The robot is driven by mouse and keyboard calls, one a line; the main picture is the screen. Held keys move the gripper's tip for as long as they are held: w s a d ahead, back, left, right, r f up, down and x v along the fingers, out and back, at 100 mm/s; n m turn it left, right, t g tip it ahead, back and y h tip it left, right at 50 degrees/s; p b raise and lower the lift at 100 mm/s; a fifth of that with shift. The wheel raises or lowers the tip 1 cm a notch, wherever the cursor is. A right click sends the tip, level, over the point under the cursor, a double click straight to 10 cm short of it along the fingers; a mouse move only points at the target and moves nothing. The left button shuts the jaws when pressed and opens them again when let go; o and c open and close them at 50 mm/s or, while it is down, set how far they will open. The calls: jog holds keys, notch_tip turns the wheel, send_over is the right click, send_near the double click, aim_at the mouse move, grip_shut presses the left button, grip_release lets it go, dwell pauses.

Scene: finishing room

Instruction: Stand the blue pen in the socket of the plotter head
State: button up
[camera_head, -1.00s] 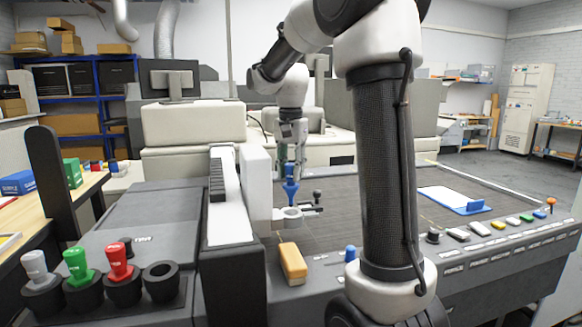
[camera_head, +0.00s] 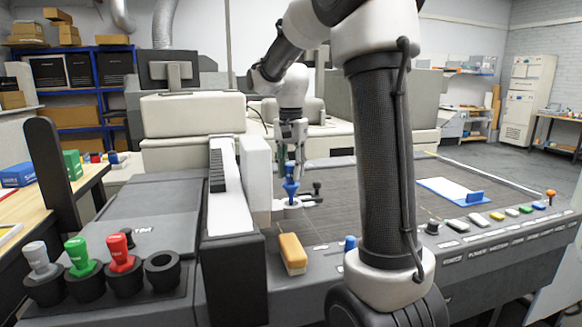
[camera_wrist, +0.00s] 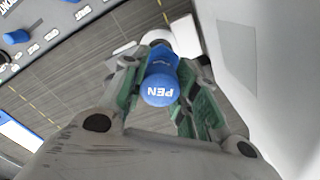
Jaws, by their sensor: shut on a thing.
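The blue pen (camera_head: 290,188) is upright in my gripper (camera_head: 291,172), which is shut on it. In the wrist view, the pen's round blue top (camera_wrist: 160,88), marked PEN, lies between both fingers (camera_wrist: 158,98). The plotter head (camera_head: 257,178) is the white block on the dark gantry, with a light ring socket (camera_head: 279,213) at its right side. The pen's lower end is at the socket in the head view. I cannot tell how deep it sits, since the pen and gripper hide the opening.
A holder row at front left has grey (camera_head: 37,257), green (camera_head: 78,252) and red (camera_head: 120,250) pens and an empty black cup (camera_head: 162,272). An orange-and-white block (camera_head: 292,253) lies on the front edge. A blue-edged white sheet (camera_head: 450,190) lies on the bed.

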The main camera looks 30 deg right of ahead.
aim_at(291, 184)
jog(key=shift+f, duration=0.35)
jog(key=shift+f, duration=0.2)
jog(key=shift+f, duration=1.5)
jog(key=shift+f, duration=0.25)
jog(key=o, duration=1.1)
